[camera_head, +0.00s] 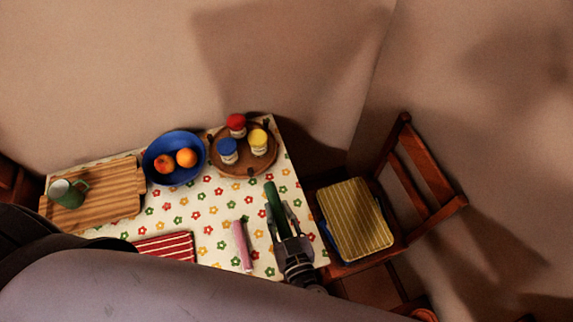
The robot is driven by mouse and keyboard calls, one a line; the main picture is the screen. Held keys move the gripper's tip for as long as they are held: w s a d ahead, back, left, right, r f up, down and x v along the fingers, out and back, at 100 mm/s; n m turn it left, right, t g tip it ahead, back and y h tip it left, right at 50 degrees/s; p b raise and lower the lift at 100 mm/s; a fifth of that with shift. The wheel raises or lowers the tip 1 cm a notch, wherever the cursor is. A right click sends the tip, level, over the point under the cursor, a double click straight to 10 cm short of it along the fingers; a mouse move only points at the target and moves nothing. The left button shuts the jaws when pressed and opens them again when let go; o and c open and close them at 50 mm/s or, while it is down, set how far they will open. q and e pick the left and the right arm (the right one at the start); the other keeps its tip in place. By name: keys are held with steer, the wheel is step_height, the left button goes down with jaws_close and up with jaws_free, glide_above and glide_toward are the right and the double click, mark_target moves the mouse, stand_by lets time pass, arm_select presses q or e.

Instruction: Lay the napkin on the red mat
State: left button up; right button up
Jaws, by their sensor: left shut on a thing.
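The red mat (168,246) with white stripes lies on the table's near side; my own body covers its lower part. My left gripper (281,219) is over the table's right end, shut on a slim dark green roll (271,194) that looks like a rolled napkin. The roll points away toward the back of the table, and I cannot tell whether it touches the cloth. A similar pink roll (242,245) lies between the mat and the gripper. My right gripper is not in view.
A cutting board (112,208) with a green mug (64,193), a blue bowl (164,176) of fruit and a round wooden tray (231,166) with three jars line the back. A chair with a yellow striped cushion (355,220) stands right. Bare flowered cloth (205,217) lies mid-table.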

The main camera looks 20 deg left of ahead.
arm_select(q)
steer(key=shift+r, duration=0.15)
steer(key=shift+a, duration=0.1)
steer(key=w+a+m+t+h+b, duration=0.2)
steer(key=w+a+h+b, duration=0.1)
steer(key=a+b, duration=0.7)
step_height(320, 180, up, 7)
steer(key=d+m+h+b, duration=0.1)
steer(key=m+h+b, duration=0.2)
steer(key=h, duration=0.3)
steer(key=shift+d+r+m+t+b, duration=0.25)
steer(key=shift+m+t+b, duration=0.15)
steer(key=shift+m, duration=0.5)
